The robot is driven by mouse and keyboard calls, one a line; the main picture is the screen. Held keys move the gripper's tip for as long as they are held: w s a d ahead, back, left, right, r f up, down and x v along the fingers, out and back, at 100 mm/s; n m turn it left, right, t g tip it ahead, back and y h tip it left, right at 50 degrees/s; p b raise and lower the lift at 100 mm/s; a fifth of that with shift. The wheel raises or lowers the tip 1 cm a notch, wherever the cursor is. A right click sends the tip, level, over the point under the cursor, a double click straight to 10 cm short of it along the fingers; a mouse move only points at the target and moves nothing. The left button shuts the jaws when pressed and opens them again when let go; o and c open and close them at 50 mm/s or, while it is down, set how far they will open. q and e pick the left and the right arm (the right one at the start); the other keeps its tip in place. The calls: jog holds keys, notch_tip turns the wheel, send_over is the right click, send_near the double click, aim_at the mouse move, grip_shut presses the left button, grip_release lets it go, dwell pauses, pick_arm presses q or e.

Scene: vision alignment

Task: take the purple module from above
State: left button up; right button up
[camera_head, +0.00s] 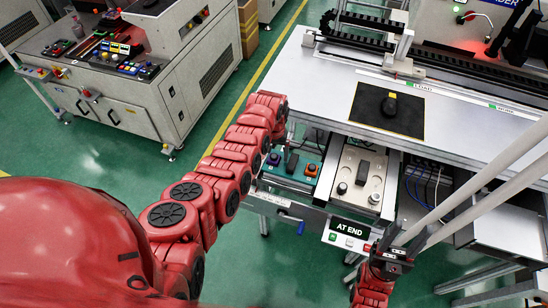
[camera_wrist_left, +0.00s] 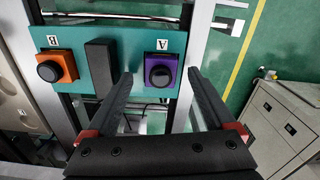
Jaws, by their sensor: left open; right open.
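The purple module (camera_wrist_left: 161,71), a square block with a round black knob, sits on a teal plate (camera_wrist_left: 130,88) beside the letter A. It also shows in the head view (camera_head: 274,158), close to my left arm's far end. My left gripper (camera_wrist_left: 160,76) is open and empty in the left wrist view. Its two dark fingers point toward the module, one at each side of it in the picture; I cannot tell the gap left in depth. In the head view the left fingers are not clearly seen. My right gripper (camera_head: 405,240) is open and empty beside the AT END sign.
An orange module (camera_wrist_left: 57,67) and a black upright block (camera_wrist_left: 100,67) share the teal plate. A pale panel with knobs (camera_head: 362,180) lies right of it. The table (camera_head: 330,85) with a black mat (camera_head: 400,132) is behind. Two pale rods (camera_head: 480,185) cross the right side.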

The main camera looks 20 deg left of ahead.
pick_arm(q)
jog(key=shift+f, duration=0.1)
grip_shut()
dwell(0.4)
